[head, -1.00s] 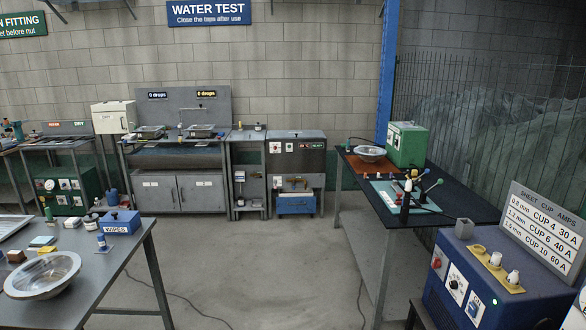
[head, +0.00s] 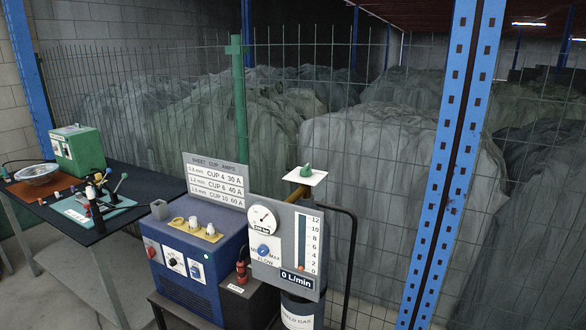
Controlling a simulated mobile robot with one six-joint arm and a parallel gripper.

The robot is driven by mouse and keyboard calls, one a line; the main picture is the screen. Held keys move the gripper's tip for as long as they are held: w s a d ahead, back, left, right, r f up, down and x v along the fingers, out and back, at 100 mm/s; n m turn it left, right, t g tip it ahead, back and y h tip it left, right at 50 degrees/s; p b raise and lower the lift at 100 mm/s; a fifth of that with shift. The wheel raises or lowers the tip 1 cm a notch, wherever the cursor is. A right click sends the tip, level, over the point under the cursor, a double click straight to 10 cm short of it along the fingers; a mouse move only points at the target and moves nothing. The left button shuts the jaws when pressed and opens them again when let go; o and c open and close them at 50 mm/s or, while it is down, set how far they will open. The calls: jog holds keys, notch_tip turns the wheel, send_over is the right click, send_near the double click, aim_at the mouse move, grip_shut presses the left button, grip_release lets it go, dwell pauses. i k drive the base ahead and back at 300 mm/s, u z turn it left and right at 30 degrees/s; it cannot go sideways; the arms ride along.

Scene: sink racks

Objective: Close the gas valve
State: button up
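A gas panel (head: 286,228) stands at the lower middle of the head view. It carries a round pressure gauge (head: 262,218), a blue flow knob (head: 263,250) marked MIN and MAX, and a flow scale (head: 306,240) above a "0 L/min" label. A dark cylinder (head: 301,311) with a gas label stands below the panel. A small green knob (head: 306,170) sits on a white plate above the panel, by a yellowish fitting; I cannot tell how far it is turned. My gripper is not in view.
A blue welding machine (head: 190,265) on a dark stand is left of the panel, with a cup and amps sign (head: 216,180) behind it. A dark bench (head: 140,182) is at the left. A wire fence (head: 365,190) and blue post (head: 447,170) close off the back and right.

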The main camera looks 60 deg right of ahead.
aim_at(306, 171)
jog(key=z, duration=1.1)
jog(key=k, duration=0.1)
jog(key=u, duration=2.85)
jog(key=k, duration=1.2)
jog(key=z, duration=2.9)
jog(key=i, duration=0.1)
jog(key=u, duration=1.35)
